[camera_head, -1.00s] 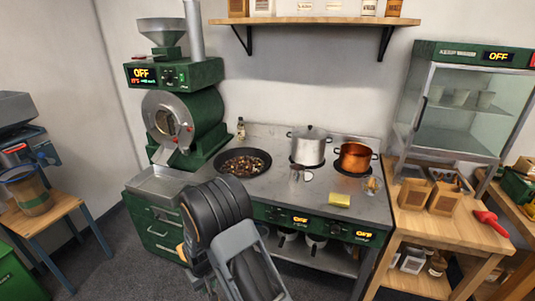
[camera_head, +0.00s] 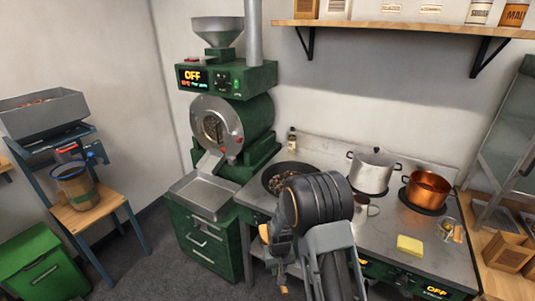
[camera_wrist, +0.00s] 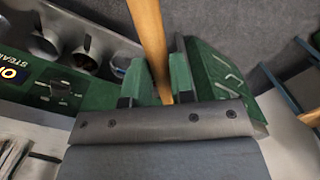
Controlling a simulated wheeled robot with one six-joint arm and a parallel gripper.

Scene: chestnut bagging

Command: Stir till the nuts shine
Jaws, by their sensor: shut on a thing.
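The nuts (camera_head: 281,183) lie brown and glossy in places in a dark round pan (camera_head: 268,173) on the steel stove top; my arm covers the pan's right part in the head view. My gripper (camera_wrist: 157,65) is shut on a wooden handle (camera_wrist: 150,35) in the wrist view. The handle's far end runs out of the top of that view, so the tool's working end is hidden. In the head view my arm stands in front of the stove's front edge and hides most of the gripper.
A green roaster (camera_head: 235,125) showing OFF stands left of the pan. A steel pot (camera_head: 372,172), copper pot (camera_head: 427,190), metal cup (camera_head: 365,208) and yellow sponge (camera_head: 409,245) stand to the right. A wooden stool (camera_head: 90,212) is at left. Grey floor is clear before the roaster.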

